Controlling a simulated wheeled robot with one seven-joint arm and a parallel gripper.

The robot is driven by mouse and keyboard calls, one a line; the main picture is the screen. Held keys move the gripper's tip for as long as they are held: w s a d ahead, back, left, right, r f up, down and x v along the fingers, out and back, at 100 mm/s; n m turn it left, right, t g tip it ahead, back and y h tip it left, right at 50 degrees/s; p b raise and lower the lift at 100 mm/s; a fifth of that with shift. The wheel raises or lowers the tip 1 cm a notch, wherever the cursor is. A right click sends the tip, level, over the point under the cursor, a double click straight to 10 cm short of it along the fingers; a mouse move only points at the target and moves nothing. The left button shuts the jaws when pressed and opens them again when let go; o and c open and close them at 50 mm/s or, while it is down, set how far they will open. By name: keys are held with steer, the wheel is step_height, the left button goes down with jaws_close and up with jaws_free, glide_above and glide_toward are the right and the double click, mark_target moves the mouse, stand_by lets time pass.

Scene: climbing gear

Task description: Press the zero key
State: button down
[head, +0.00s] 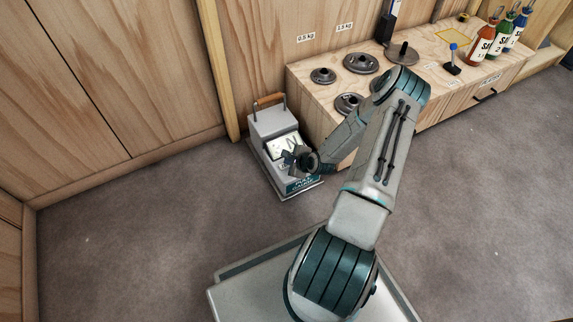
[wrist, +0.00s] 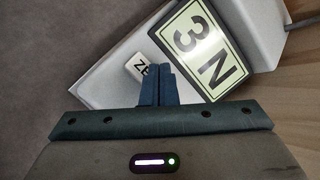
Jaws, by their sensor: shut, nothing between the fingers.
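In the head view my gripper (head: 290,160) is in front of the box's face and hides the key.
Bottles (head: 482,44) stand farther right. The floor to the left is clear.

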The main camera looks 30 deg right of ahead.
steer(key=shift+f, duration=0.3)
steer(key=shift+r, duration=0.1)
stand_by(0.4)
steer(key=shift+r+p, duration=0.6)
steer(key=shift+r, duration=0.1)
steer(key=shift+r+p, duration=1.9)
steer(key=shift+r, duration=0.6)
